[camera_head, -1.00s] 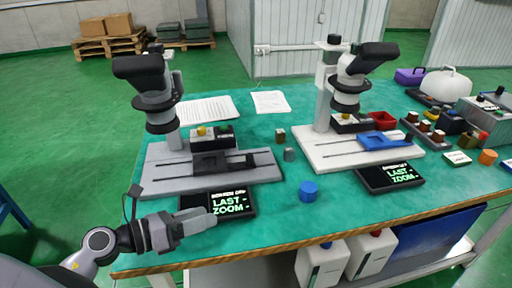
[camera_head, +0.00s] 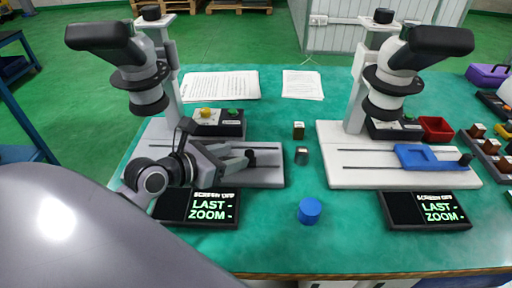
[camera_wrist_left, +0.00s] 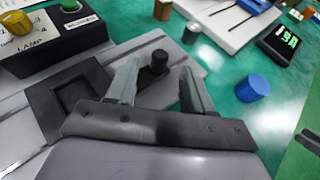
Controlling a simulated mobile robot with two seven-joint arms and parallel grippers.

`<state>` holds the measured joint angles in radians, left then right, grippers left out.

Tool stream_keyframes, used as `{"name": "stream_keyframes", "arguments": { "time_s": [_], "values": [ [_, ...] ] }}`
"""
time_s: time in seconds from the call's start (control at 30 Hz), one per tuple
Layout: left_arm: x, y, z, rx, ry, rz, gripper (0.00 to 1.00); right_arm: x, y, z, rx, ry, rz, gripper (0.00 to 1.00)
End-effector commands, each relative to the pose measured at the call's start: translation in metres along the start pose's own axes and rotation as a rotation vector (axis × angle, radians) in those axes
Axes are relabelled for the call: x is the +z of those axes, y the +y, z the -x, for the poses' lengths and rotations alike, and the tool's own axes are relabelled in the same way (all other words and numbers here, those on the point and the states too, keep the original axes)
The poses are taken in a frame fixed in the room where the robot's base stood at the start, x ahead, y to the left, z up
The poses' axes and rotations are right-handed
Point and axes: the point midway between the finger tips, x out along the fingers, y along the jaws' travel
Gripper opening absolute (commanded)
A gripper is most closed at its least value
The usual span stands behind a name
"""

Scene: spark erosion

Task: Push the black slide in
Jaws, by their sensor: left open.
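The black slide (camera_wrist_left: 47,109) lies on the grey base (camera_head: 268,177) of the left microscope. In the left wrist view it is a dark plate with a window and an upright black knob (camera_wrist_left: 158,62). My open left gripper (camera_head: 238,160) is low over this base and hides most of the slide in the head view. In the left wrist view its fingers (camera_wrist_left: 158,82) stand either side of the knob. I cannot tell whether they touch it.
The left microscope (camera_head: 148,80) rises behind my gripper, with a lamp box (camera_head: 232,122) at its foot. A screen (camera_head: 172,205) lies in front. A blue cap (camera_head: 310,210) and small blocks stand to the right, before a second microscope with a blue slide (camera_head: 425,158).

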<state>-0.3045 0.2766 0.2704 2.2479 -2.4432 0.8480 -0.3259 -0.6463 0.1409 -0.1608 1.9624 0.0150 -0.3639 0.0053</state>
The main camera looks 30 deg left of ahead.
Motion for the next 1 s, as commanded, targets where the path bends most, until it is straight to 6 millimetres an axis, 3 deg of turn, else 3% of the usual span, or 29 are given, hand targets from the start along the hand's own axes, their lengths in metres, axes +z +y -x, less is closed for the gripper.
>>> {"name": "stream_keyframes", "arguments": {
  "time_s": [0.5, 0.87, 0.9, 1.0],
  "values": [
    [-0.001, -0.001, -0.062, -0.002, 0.001, 0.001, 0.52, 0.006, -0.001, 0.001, -0.002, -0.013, 0.0, 0.43],
    [-0.001, -0.001, -0.068, -0.002, 0.001, 0.0, 0.52, 0.005, -0.001, 0.0, -0.002, -0.012, 0.0, 0.43],
    [-0.001, -0.001, -0.068, -0.002, 0.001, 0.0, 0.49, 0.005, -0.001, 0.0, -0.002, -0.011, 0.0, 0.43],
    [-0.001, -0.001, -0.068, -0.002, 0.001, 0.0, 0.16, 0.004, -0.001, 0.0, -0.002, -0.01, 0.0, 0.43]
  ]
}}
